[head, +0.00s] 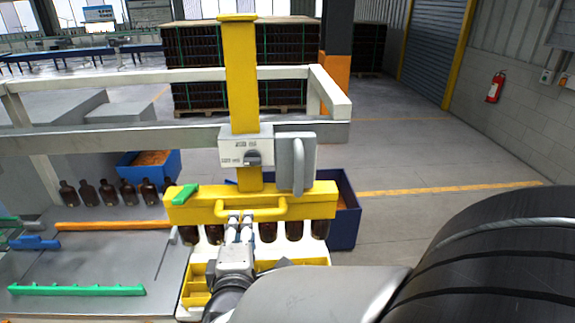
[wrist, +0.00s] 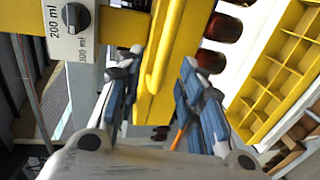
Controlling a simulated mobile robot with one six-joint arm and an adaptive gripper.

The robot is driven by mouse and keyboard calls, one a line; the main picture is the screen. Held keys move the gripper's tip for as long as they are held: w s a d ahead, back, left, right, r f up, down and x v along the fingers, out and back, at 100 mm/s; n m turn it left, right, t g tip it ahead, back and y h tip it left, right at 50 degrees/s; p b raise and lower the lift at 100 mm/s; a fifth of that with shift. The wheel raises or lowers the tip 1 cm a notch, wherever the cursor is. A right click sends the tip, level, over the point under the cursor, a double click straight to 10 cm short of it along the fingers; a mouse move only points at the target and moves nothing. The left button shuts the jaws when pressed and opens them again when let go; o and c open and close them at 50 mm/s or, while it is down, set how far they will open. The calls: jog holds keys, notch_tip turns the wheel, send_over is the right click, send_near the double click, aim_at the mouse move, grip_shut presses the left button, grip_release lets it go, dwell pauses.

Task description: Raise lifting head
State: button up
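The lifting head (head: 315,203) is a yellow horizontal beam on a yellow upright column, with a yellow bar handle (head: 272,211) on its front. A row of dark amber bottles (head: 293,230) stands directly under the beam; their tops are hidden. My gripper (head: 240,220) is at the left part of the handle. In the wrist view, my gripper's blue-padded fingers (wrist: 158,95) are apart, one on each side of the yellow handle (wrist: 160,55). Whether the pads touch it is unclear. The bottles also show in the wrist view (wrist: 222,28).
A yellow divided crate (head: 195,292) sits in front of the bottles, partly behind my arm. A grey control box with dial (head: 240,150) is on the column. More bottles (head: 108,192) and a green rack (head: 75,290) are left. A blue bin (head: 346,215) stands behind right.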

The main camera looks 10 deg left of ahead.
jog(key=v, duration=0.3)
jog(key=shift+s+d+r, duration=0.1)
jog(key=shift+s+d, duration=0.05)
jog(key=shift+s, duration=0.2)
jog(key=d+f+m+g+y+b, duration=0.2)
jog(key=d+f+m+g+b, duration=0.35)
jog(key=d+m+b, duration=0.3)
jog(key=s+d+f+m+g+h+b, duration=0.2)
jog(key=s+d+f+m, duration=0.3)
jog(key=s+d, duration=0.3)
jog(key=s+d+f+m+g+h+b, duration=0.3)
jog(key=s+d+f+m, duration=0.3)
jog(key=d, duration=0.7)
jog(key=shift+s+m+h+b, duration=0.4)
jog(key=shift+s+m+b, duration=0.25)
jog(key=shift+s+b, duration=0.3)
